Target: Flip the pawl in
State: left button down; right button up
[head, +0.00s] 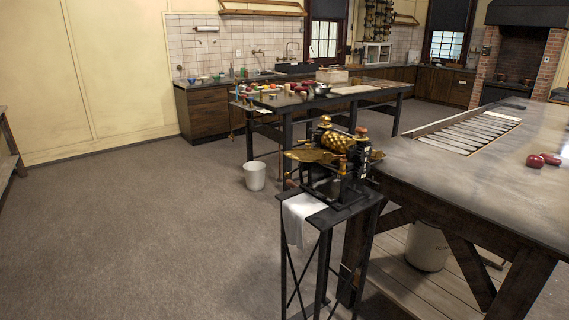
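The drop roller machine (333,160) stands on a narrow dark metal stand (345,208) in the middle of the head view. It has brass-coloured patterned rollers, a flat brass-coloured plate (312,156) on its left and a black frame. The pawl is too small to tell apart from the other parts at this distance. Neither of my grippers shows in the view.
A white cloth (299,213) hangs over the stand's front left edge. A large worktable (480,200) is close on the right, with red items (541,160) on it. A white bucket (254,176) stands on the floor behind. Open floor lies to the left.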

aim_at(287, 175)
jog(key=i, duration=1.1)
jog(key=z, duration=0.5)
